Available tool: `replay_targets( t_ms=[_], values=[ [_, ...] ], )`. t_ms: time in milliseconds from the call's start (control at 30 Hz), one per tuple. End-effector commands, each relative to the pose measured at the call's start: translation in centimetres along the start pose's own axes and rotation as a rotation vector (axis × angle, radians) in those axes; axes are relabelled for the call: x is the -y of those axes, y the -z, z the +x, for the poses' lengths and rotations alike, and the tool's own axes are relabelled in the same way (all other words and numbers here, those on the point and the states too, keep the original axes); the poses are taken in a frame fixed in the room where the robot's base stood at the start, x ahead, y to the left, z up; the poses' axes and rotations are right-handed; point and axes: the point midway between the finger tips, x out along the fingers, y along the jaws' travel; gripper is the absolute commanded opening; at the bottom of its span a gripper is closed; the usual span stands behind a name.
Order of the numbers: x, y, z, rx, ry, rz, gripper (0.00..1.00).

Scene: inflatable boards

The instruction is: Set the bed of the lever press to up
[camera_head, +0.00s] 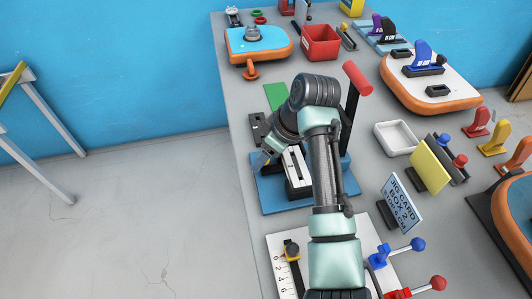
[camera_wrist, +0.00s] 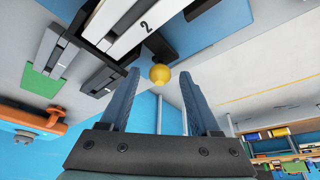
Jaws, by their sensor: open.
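The lever press stands on a blue base plate (camera_head: 268,198), with a dark upright and a red lever handle (camera_head: 357,78) raised at the top. A white slotted scale panel (camera_head: 298,172) sits on it; the panel, marked "2", also shows in the wrist view (camera_wrist: 122,22). A yellow ball knob (camera_wrist: 159,74) sticks out by the panel. My gripper (camera_wrist: 160,88) is open, and the knob appears between its fingertips, with no clear contact. In the head view my gripper (camera_head: 262,160) is at the press's left side. My arm hides part of the press, including most of its bed.
A green pad (camera_head: 276,97) lies behind the press. A white tray (camera_head: 396,138), a yellow board (camera_head: 428,168) and a jig card (camera_head: 401,203) stand to the right. A white board (camera_head: 268,244) with a ruler lies in front. Open floor is left of the table.

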Motion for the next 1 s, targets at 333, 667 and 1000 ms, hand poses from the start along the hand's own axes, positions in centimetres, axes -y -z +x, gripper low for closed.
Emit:
replay_targets(
  t_ms=[333, 667, 1000],
  values=[
    [0.01, 0.01, 0.0, 0.0, 0.0, 0.0, 0.38],
    [0.01, 0.01, -0.03, 0.0, 0.001, 0.0, 0.0],
    [0.02, 0.01, -0.04, 0.0, 0.001, 0.0, 0.0]
  ],
)
